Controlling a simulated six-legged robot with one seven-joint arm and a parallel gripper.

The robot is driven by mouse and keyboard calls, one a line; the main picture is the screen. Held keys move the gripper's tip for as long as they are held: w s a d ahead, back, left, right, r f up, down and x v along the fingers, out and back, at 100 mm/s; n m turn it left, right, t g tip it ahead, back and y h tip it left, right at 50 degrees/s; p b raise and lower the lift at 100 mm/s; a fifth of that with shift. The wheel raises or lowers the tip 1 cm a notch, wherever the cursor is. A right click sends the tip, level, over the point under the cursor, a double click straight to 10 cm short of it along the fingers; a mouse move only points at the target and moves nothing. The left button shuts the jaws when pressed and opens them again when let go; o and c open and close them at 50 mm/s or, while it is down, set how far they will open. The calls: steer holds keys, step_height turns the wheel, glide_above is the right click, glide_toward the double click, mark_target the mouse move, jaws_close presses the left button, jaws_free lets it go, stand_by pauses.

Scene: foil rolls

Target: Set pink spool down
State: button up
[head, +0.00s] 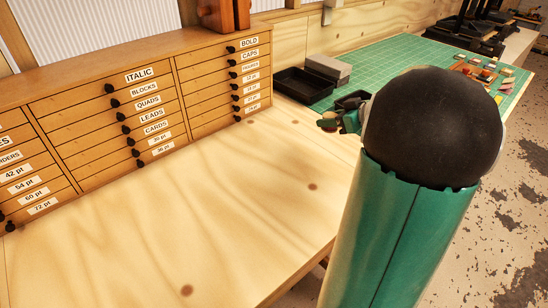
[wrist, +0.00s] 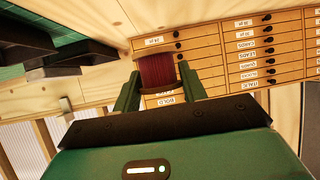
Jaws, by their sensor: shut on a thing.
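The pink spool (wrist: 157,72) looks dark red in the wrist view and sits between the two green fingers of my gripper (wrist: 158,88). My gripper is shut on it. In the head view my gripper (head: 329,121) shows small at the left of my dark round arm joint, above the far part of the bench. I cannot tell the exact gap between the spool and the bench top.
The wooden bench top (head: 190,210) is bare at the front and middle. A labelled drawer cabinet (head: 140,105) stands along the back left. A black tray (head: 303,86) and a grey box (head: 328,68) stand behind my gripper. A green cutting mat (head: 385,58) holds several small blocks.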

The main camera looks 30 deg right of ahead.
steer(key=shift+w, duration=0.15)
steer(key=shift+w+a+f, duration=0.15)
steer(key=shift+a, duration=0.25)
steer(key=w+a+f, duration=0.3)
steer(key=w+a, duration=0.1)
steer(key=a, duration=0.2)
glide_above(280, 161)
steer(key=f, duration=0.5)
steer(key=shift+s+d+f, duration=0.2)
steer(key=shift+d+f, duration=0.1)
steer(key=shift+f, duration=0.05)
steer(key=f, duration=0.3)
steer(key=shift+w+a+f, duration=0.15)
steer(key=shift+w+a, duration=0.1)
steer(key=shift+a, duration=0.05)
steer(key=shift+f, duration=0.35)
steer(key=shift+f, duration=0.2)
steer(key=o, duration=1)
steer(key=shift+c, duration=0.2)
